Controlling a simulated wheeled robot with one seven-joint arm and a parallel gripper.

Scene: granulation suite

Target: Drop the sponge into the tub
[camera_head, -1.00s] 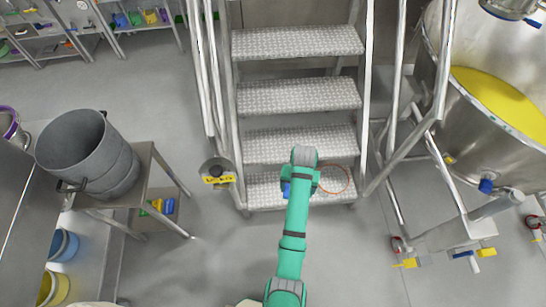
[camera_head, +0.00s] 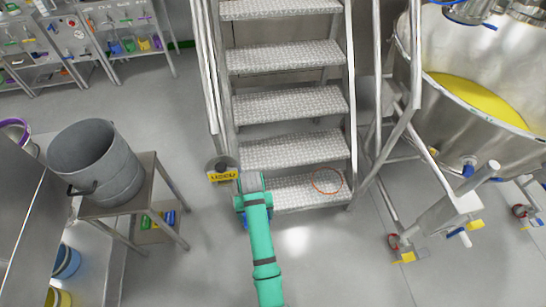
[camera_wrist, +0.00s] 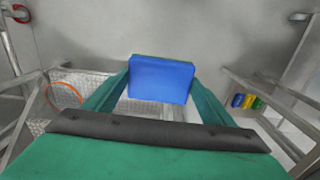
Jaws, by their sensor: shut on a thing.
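The sponge (camera_wrist: 160,80) shows as a blue block between the two green fingers in the wrist view. My gripper (camera_wrist: 161,92) is shut on it, and the sponge is clear of the surfaces behind it. In the head view my gripper (camera_head: 244,217) is in front of the lowest stair step, and only a sliver of blue shows beside it. A grey tub (camera_head: 95,165) with a side handle stands upright on a small metal stand to the left, well apart from my gripper. The inside bottom of the tub is hidden.
The metal stand (camera_head: 150,185) has a lower shelf with small coloured items. Metal stairs (camera_head: 290,105) with handrails rise ahead. A large steel vessel (camera_head: 450,120) with yellow contents stands right. Blue and yellow buckets sit lower left. Floor between the stand and stairs is mostly clear.

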